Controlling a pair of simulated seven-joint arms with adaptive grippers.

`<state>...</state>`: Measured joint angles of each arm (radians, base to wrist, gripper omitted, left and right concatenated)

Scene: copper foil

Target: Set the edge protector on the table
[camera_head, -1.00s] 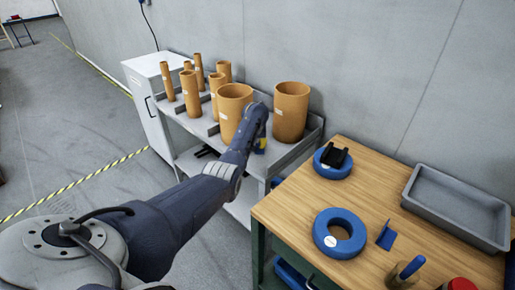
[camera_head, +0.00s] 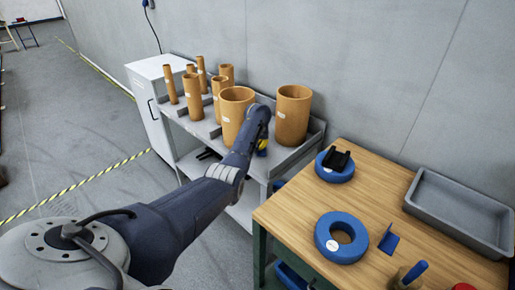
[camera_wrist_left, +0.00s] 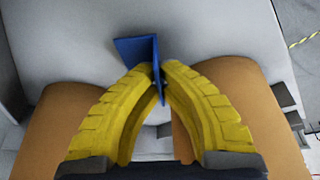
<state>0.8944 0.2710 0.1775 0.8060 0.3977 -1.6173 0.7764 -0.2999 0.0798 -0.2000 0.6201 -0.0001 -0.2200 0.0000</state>
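A blue angled edge protector (camera_wrist_left: 135,52) is pinched between the curved yellow fingertips of my left gripper (camera_wrist_left: 162,80) in the left wrist view. The gripper is shut on it, over the grey shelf surface between two brown tubes. In the head view my left gripper (camera_head: 262,146) is mostly hidden by its arm, at the shelf edge between the two widest tubes; the held piece cannot be made out there. A second blue angled piece (camera_head: 389,238) stands on the wooden table (camera_head: 385,190), right of a blue ring. My right gripper is not in view.
The table also holds two blue rings (camera_head: 326,236), one with a black piece on it, and a grey tray (camera_head: 460,212). A blue-handled item (camera_head: 414,272) is at the front. Several brown tubes (camera_head: 293,114) stand on the grey shelf. Bare wood shows left of the rings.

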